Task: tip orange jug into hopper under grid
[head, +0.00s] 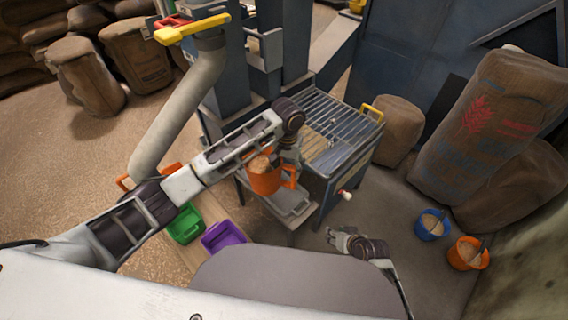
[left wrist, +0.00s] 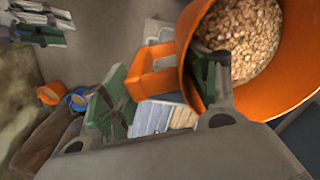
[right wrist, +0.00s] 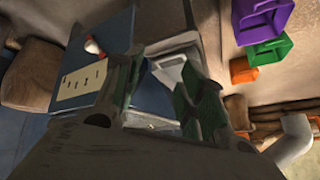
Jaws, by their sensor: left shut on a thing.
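The orange jug (head: 263,181) holds pale grain and is upright, beside the front left of the hopper grid (head: 333,122). My left gripper (head: 290,156) is shut on the jug at its handle side. In the left wrist view the jug (left wrist: 290,95) fills the right side, with grain inside and its handle (left wrist: 150,72) near the fingers. The hopper under the grid is a blue-grey box with metal bars on top. My right gripper (head: 343,238) is open and empty, low in front of the hopper; its spread fingers show in the right wrist view (right wrist: 160,90).
A grey shelf (head: 296,203) sits below the jug. Green (head: 186,226) and purple (head: 224,237) bins stand on the left. Blue (head: 432,225) and orange (head: 467,254) buckets of grain stand on the right floor, near large sacks (head: 485,130). A grey pipe (head: 180,110) slants down at left.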

